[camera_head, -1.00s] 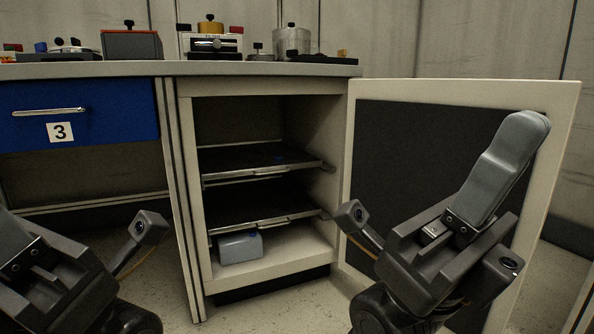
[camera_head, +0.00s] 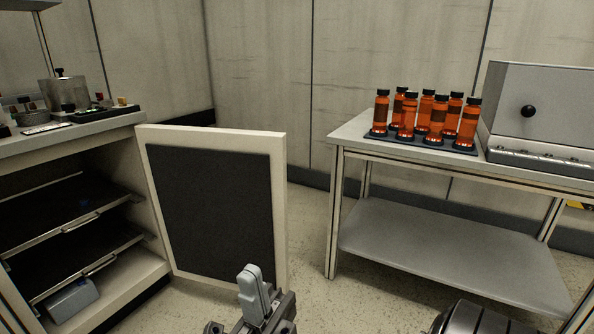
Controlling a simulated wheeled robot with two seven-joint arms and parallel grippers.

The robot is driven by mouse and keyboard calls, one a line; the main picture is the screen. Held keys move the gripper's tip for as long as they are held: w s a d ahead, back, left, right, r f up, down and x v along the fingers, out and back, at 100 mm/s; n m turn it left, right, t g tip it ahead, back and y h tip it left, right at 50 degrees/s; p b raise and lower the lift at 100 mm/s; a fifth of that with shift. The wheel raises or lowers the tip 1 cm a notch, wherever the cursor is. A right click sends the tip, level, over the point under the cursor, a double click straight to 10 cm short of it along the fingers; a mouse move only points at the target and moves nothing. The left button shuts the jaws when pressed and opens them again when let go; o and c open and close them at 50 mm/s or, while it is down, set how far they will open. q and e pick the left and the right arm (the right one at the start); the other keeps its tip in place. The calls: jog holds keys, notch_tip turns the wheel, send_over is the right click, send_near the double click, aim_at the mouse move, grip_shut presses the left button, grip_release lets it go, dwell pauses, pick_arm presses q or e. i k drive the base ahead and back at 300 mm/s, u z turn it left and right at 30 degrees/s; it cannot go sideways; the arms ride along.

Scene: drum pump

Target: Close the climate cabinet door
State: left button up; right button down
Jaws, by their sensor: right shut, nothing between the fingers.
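The climate cabinet (camera_head: 155,262) stands at the left with its front open. Its door (camera_head: 275,149), cream-framed with a dark inner panel, is swung wide open and hinged on the cabinet's right side. Two dark shelves (camera_head: 62,215) and a grey-blue box (camera_head: 72,299) show inside. My right gripper (camera_head: 252,285) is at the bottom middle, shut and empty, in front of the door's lower right corner in the picture. I cannot tell whether it touches the door. My left gripper is out of view.
A grey table (camera_head: 345,140) at the right bears several orange bottles (camera_head: 437,120) in a dark rack and a grey machine (camera_head: 545,112) with a black knob. Floor shows between door and table. Small equipment (camera_head: 62,92) stands on the cabinet's worktop.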

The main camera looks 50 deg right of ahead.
aim_at(220, 196)
jog(key=z, duration=1.3)
jog(key=i, duration=1.2)
jog(key=u, duration=0.5)
